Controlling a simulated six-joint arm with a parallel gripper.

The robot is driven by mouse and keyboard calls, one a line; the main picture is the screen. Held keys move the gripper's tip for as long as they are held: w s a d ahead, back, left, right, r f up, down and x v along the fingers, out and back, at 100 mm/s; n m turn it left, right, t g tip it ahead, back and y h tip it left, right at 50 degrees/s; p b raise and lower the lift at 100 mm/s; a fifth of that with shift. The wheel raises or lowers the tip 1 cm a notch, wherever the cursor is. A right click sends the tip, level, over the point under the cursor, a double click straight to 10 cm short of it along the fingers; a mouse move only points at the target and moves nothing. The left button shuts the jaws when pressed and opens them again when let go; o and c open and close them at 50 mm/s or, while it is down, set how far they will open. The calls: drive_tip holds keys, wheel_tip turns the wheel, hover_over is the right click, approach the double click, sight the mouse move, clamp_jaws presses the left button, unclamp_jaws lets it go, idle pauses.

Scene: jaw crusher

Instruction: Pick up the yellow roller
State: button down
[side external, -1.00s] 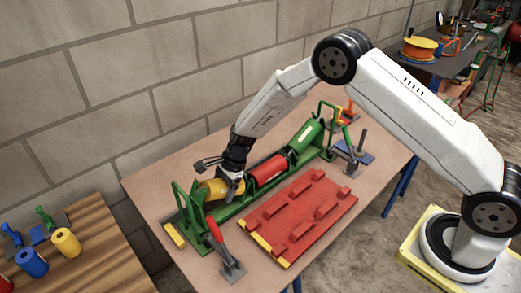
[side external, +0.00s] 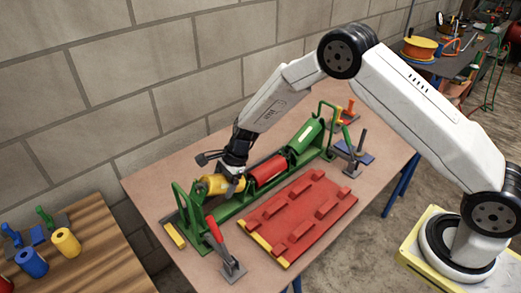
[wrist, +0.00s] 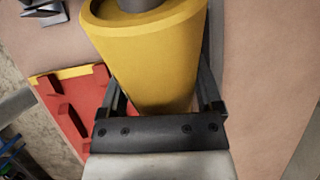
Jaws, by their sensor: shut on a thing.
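The yellow roller (side external: 216,184) is in my gripper (side external: 232,178), over the near-left end of the green frame (side external: 235,209). In the wrist view the yellow roller (wrist: 150,60) fills the space between the two dark fingers of my gripper (wrist: 160,95), with a grey shaft end at the top. The fingers are on either side of it. The roller looks slightly tilted and a little above the frame; the exact gap underneath cannot be told. My gripper hides part of its right end.
A red roller (side external: 268,170) and a green roller (side external: 307,136) sit along the frame. A red ribbed plate (side external: 300,222) lies in front. A red-handled clamp (side external: 220,243) stands near the left end. A wooden side table (side external: 85,250) holds blue and yellow cylinders. A block wall stands behind.

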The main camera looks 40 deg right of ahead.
drive_tip(key=shift+d+f+y, duration=0.15)
drive_tip(key=shift+d+y, duration=0.6)
drive_tip(key=shift+y, duration=0.65)
drive_tip(key=shift+d+r, duration=0.15)
drive_tip(key=shift+r, duration=0.05)
drive_tip(key=r, duration=0.2)
drive_tip(key=d+r, duration=0.1)
drive_tip(key=r, duration=0.2)
drive_tip(key=shift+w+d+r, duration=0.1)
drive_tip(key=shift+d+r, duration=0.25)
drive_tip(key=shift+r, duration=0.05)
drive_tip(key=d, duration=1.4)
drive_tip(key=shift+d+f, duration=0.2)
drive_tip(key=shift+d, duration=0.2)
drive_tip(key=d+r+h, duration=0.2)
drive_tip(key=d+h, duration=0.1)
drive_tip(key=d, duration=0.3)
drive_tip(key=shift+a, duration=0.15)
